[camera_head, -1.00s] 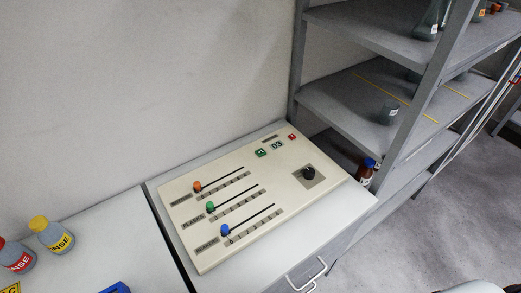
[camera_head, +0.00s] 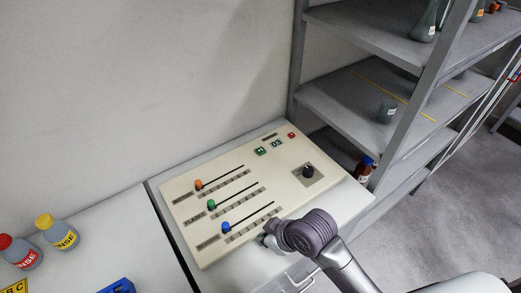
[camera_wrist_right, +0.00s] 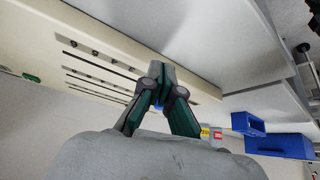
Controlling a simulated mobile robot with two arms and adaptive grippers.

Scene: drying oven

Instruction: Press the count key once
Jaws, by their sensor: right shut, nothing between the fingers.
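The cream control panel (camera_head: 275,185) lies on the bench cabinet. A small green key (camera_head: 261,151) sits near its back edge, left of a small display (camera_head: 276,143) that seems to read 03. A small red key (camera_head: 291,135) is right of the display. I cannot read the key labels surely. My right gripper (camera_head: 266,240) is at the panel's front edge, below the blue slider knob and well away from the keys. In the right wrist view its fingertips (camera_wrist_right: 160,70) are together and empty, with the panel (camera_wrist_right: 110,45) behind them. My left gripper is not in view.
Orange (camera_head: 198,185), green (camera_head: 211,204) and blue (camera_head: 226,226) slider knobs stand up on the panel. A black dial (camera_head: 308,171) is on its right. A grey shelf rack (camera_head: 375,90) stands at the right. Bottles with red (camera_head: 5,241) and yellow (camera_head: 44,221) caps stand at left.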

